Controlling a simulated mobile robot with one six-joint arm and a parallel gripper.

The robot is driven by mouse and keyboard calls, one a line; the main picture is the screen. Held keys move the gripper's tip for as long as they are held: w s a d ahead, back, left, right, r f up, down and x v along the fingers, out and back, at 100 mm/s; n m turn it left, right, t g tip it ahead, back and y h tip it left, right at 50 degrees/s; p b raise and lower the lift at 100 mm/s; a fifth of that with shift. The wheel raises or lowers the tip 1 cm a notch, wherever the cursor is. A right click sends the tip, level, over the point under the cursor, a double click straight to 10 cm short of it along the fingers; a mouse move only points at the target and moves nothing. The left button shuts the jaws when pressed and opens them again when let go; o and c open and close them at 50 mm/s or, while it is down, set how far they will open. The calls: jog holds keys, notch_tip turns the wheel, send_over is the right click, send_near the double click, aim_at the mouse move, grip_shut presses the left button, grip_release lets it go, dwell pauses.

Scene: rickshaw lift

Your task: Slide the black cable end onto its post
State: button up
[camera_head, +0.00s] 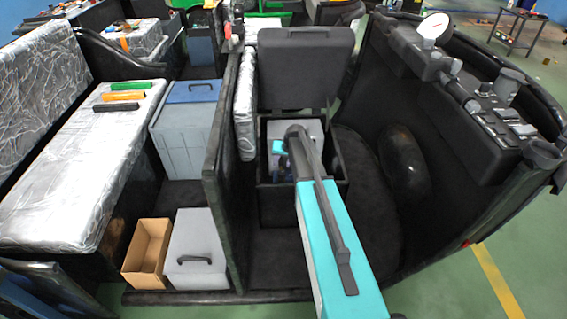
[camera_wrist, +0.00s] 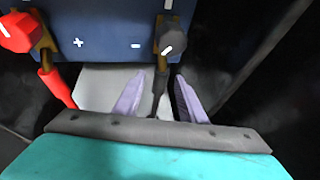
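The black cable end (camera_wrist: 172,38) shows in the wrist view at the top of a dark blue battery face (camera_wrist: 110,30), right of the minus mark. Its black cable (camera_wrist: 160,88) runs down towards me. A brownish metal piece shows just above and beside the black end; I cannot tell whether the end is seated on its post. My gripper (camera_wrist: 160,78) has its two purple fingers apart, one on each side of the black cable, with a gap visible on both sides. In the head view my teal arm hides most of the gripper and the battery.
A red cable end (camera_wrist: 18,32) with a red cable is at the left near the plus mark. In the head view the arm reaches into an open black box (camera_head: 328,190) with its lid (camera_head: 306,68) raised behind. A dark partition (camera_head: 222,170) stands on the left.

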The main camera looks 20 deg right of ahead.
jog(key=v, duration=1.3)
jog(key=shift+s+r+b, duration=0.2)
jog(key=shift+r+b, duration=0.05)
jog(key=shift+b, duration=0.15)
jog(key=shift+d, duration=0.1)
jog(key=shift+s, duration=0.1)
